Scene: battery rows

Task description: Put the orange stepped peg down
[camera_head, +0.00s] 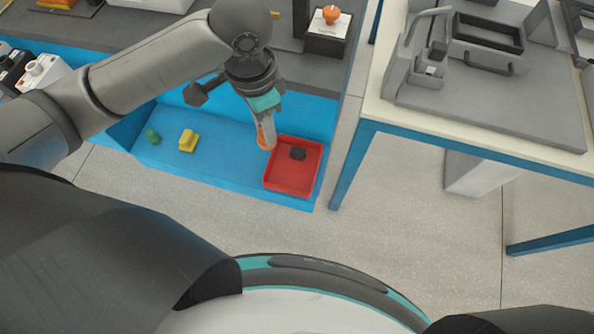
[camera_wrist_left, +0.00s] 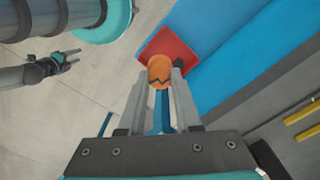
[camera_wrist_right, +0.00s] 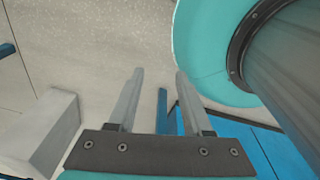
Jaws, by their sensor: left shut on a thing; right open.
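The orange stepped peg (camera_head: 265,136) is in my left gripper (camera_head: 264,122), at the left edge of the red tray (camera_head: 291,191) in the head view. In the left wrist view the peg (camera_wrist_left: 160,71) sits between the fingertips (camera_wrist_left: 160,80), with the red tray (camera_wrist_left: 153,47) beyond it. The gripper hides part of the peg, and I cannot tell whether the peg touches the tray. A dark block (camera_head: 297,153) lies in the tray. My right gripper (camera_wrist_right: 156,75) is open and empty above the floor in the right wrist view.
The tray stands on a blue surface (camera_head: 225,165) with a yellow piece (camera_head: 188,140) and a green piece (camera_head: 152,136) to its left. A table (camera_head: 480,110) with grey fixtures stands at right. Blue surface between the yellow piece and the tray is clear.

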